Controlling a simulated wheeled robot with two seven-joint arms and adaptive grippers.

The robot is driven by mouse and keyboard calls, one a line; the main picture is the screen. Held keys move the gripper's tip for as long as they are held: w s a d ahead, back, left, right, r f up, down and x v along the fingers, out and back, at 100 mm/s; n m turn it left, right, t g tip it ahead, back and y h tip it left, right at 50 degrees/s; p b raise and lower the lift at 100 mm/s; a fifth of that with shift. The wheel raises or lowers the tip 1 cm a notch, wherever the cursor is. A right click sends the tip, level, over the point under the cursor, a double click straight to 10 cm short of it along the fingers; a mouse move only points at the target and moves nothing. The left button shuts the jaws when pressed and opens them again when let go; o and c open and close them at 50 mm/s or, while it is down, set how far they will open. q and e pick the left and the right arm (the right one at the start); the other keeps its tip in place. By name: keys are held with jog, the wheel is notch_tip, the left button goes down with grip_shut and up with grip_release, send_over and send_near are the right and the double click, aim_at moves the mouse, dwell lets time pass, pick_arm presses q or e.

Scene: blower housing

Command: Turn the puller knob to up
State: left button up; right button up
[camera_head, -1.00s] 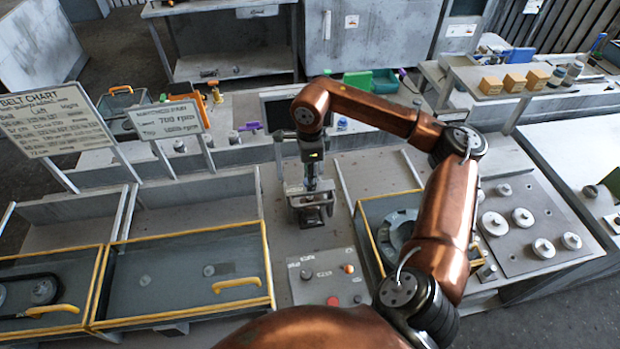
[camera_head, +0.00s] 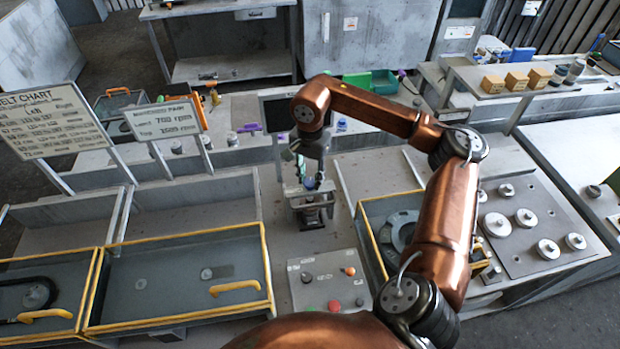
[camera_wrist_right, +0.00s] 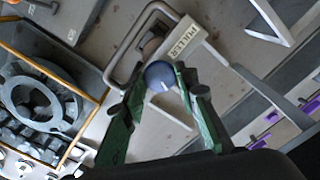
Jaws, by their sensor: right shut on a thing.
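The puller knob (camera_wrist_right: 160,76) is a round blue-grey cap with a pale pointer mark, in the middle of the right wrist view. Beside it is a white label reading PULLER (camera_wrist_right: 185,37). My right gripper (camera_wrist_right: 158,82) has its green fingers on either side of the knob and is shut on it. In the head view my right gripper (camera_head: 308,182) is at the grey puller fixture (camera_head: 312,215) in the centre; the arm partly hides the knob there. My left gripper is not in view.
A control panel (camera_head: 322,289) with a red button and an orange knob stands in front of the fixture. Yellow-edged bays (camera_head: 165,265) lie to the left, and a housing with a ring (camera_head: 402,232) is to the right. A bent metal handle (camera_wrist_right: 112,62) runs close beside the knob.

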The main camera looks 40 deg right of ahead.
aim_at(310, 181)
jog(key=shift+n+b, duration=0.3)
jog(key=shift+n, duration=1.9)
jog(key=shift+o, duration=0.2)
jog(key=shift+c, duration=0.2)
jog(key=o, duration=1.2)
jog(key=shift+c, duration=0.2)
jog(key=shift+r, duration=0.1)
notch_tip(310, 181, up, 12)
